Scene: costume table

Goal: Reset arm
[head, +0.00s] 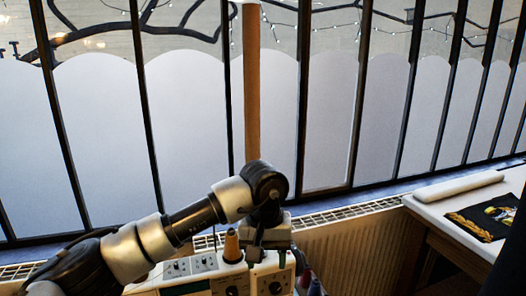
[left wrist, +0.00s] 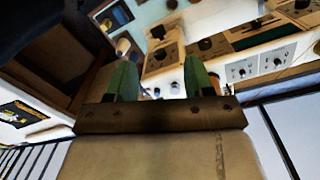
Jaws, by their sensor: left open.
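My left arm comes in from the lower left of the head view and reaches up to the middle, with its wrist bent downward. My left gripper (head: 257,254) points down in front of the window, above a pale machine with dials (head: 205,284). In the left wrist view the left gripper (left wrist: 160,80) shows two green fingers set wide apart. Nothing is held between them. My right gripper is in neither view.
A cone of orange-brown thread (head: 232,246) stands close beside the left gripper. A radiator (head: 345,252) runs under the window. At the right, a white table (head: 430,207) bears a pale roll (head: 459,187) and a black embroidered cloth (head: 485,219).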

